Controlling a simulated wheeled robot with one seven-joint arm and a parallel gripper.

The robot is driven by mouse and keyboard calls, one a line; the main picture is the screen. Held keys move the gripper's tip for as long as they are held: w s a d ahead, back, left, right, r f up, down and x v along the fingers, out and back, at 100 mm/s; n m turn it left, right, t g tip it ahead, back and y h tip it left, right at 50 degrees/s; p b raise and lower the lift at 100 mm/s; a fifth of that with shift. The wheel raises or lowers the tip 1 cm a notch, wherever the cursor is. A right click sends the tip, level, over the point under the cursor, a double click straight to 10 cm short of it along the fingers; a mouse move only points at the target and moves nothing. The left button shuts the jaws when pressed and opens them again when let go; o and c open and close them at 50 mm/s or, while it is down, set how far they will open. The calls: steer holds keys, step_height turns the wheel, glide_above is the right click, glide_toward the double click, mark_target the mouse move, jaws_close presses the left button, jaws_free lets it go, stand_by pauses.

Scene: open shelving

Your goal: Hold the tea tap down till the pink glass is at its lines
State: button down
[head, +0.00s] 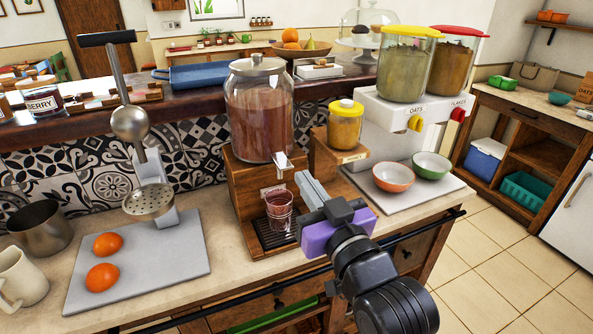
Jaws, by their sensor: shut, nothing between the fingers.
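The tea dispenser is a large glass jar (258,118) of reddish-brown liquid on a wooden stand (240,190). Its small tap (281,163) sticks out at the front, with a pale lever on top. A pinkish glass (279,212) stands upright under the tap on the dark drip tray (265,238). The glass shows reddish colour, but its lines and fill level are too small to tell. My gripper (303,180) is shut and empty, its fingertips just right of and a little below the tap. I cannot tell whether they touch it.
Left of the stand are a grey board (190,262) with two oranges (102,277) and a metal press (150,190).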

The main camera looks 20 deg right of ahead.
steer(key=s, duration=0.3)
steer(key=shift+s+f, duration=0.1)
steer(key=shift+f, duration=0.05)
stand_by(0.9)
steer(key=s+f+g, duration=0.1)
steer(key=s+f, duration=0.5)
steer(key=s, duration=0.5)
steer(key=s+f+g, duration=0.2)
steer(key=s+f, duration=0.5)
steer(key=s, duration=0.5)
steer(key=s+f+g, duration=0.1)
steer(key=s+f, duration=0.6)
steer(key=s, duration=0.5)
